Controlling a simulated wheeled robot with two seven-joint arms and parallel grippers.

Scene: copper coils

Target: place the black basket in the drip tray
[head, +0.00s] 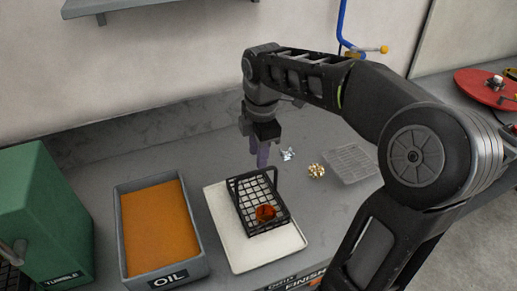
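The black basket (252,205), a wire-mesh basket with a raised handle, is at the drip tray (235,255), a shallow off-white tray at the centre front. It appears within the tray's outline; whether its base rests on the tray floor is unclear. My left gripper is out of view.
A grey bin of orange liquid labelled OIL (158,230) stands left of the tray. A green box labelled TUMBLE (45,215) is farther left. A silver piece (288,154), a gold piece (317,171) and a pale wire rack (351,163) lie to the right.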

